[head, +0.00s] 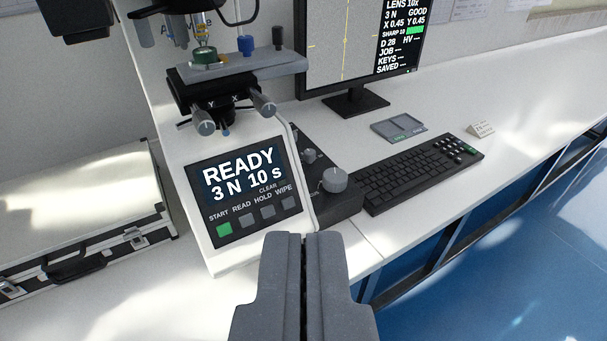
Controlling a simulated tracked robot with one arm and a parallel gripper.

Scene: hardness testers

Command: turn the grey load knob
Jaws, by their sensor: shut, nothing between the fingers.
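A large grey knob (335,180) with a pale mark on top sits on the dark control box (345,204) at the right side of the tester. A smaller grey knob (309,156) sits behind it on the same box. The lettering beside them is too small or hidden to read, so I cannot tell which is the load knob. The tester's panel (242,180) reads "READY 3 N 10 s". My gripper (303,238) is shut and empty, in front of and below the large knob in the picture, apart from both knobs.
Two more grey knobs, marked Y (203,122) and X (262,104), are on the stage (243,66). A keyboard (418,168), a small grey pad (399,128) and a monitor (357,45) stand right. A case (80,215) lies left. Blue floor shows beyond the bench edge.

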